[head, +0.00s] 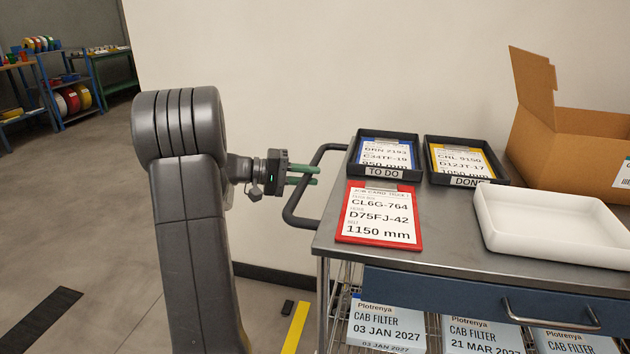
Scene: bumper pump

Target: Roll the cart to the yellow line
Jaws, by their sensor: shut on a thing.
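The cart (450,252) is a grey metal trolley at the right, with a blue drawer and a black push handle (295,200) at its left end. My gripper (314,175) reaches the handle from the left, its green fingers around the bar and shut on it. The handle's far side is partly hidden at the fingers. The yellow line (296,328) runs on the floor just left of the cart's lower left corner. Its lower end is cut off by the frame, and the cart's wheels are out of view.
On the cart top are a red clipboard (379,236), a TO DO tray (356,165), a DONE tray (436,174), a white tray (560,248) and an open cardboard box (575,160). Cab filter boxes (388,318) fill the lower shelf. A wall stands behind. The floor (80,220) at left is open.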

